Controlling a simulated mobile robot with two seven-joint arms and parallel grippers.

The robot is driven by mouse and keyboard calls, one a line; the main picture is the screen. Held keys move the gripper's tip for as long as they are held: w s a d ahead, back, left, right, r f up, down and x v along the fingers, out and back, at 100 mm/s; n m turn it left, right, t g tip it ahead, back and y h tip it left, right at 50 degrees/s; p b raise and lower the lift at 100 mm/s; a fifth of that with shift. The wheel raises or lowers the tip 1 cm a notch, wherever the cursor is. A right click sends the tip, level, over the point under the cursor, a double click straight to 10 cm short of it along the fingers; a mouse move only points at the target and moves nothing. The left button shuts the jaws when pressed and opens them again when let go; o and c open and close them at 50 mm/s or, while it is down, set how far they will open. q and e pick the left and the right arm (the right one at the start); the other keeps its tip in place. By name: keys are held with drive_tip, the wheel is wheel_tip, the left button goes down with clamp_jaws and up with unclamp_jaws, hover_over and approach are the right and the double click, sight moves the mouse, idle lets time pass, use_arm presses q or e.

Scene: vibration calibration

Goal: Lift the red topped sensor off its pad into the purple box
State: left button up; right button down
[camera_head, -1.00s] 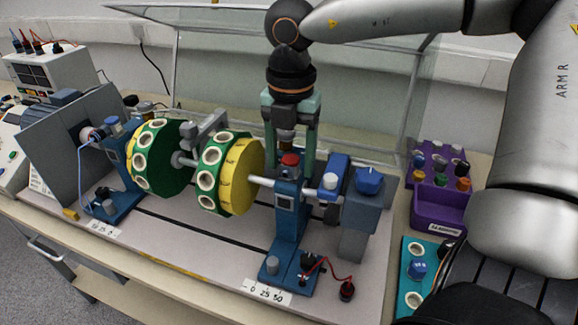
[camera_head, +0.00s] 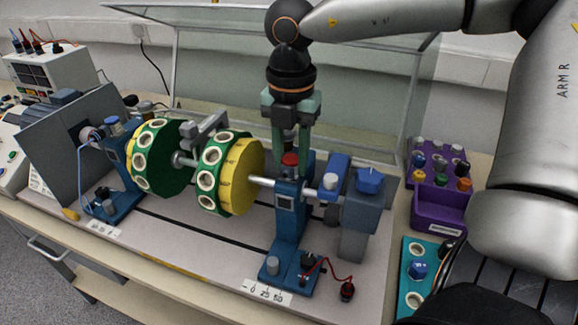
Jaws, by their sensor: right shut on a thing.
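The red topped sensor (camera_head: 290,159) sits upright on top of the blue bearing stand (camera_head: 290,215) at the right end of the shaft. Its pad is hidden under it. My right gripper (camera_head: 293,168) reaches straight down from above, with its green fingers shut on the sensor. The far side of the grip is hidden. The purple box (camera_head: 440,213) stands to the right on the bench, with an open front compartment and a rack of coloured-top pieces behind. My left gripper is not in view.
Two green-and-yellow discs (camera_head: 227,172) sit on the shaft left of my gripper. A blue-topped block (camera_head: 367,185) stands between the stand and the purple box. A clear guard (camera_head: 360,65) rises behind. A teal tray (camera_head: 411,283) lies in front of the box.

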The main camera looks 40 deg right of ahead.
sight(291, 159)
drive_tip(key=shift+r, duration=0.25)
drive_tip(key=shift+r+p, duration=0.9)
drive_tip(key=shift+r, duration=0.85)
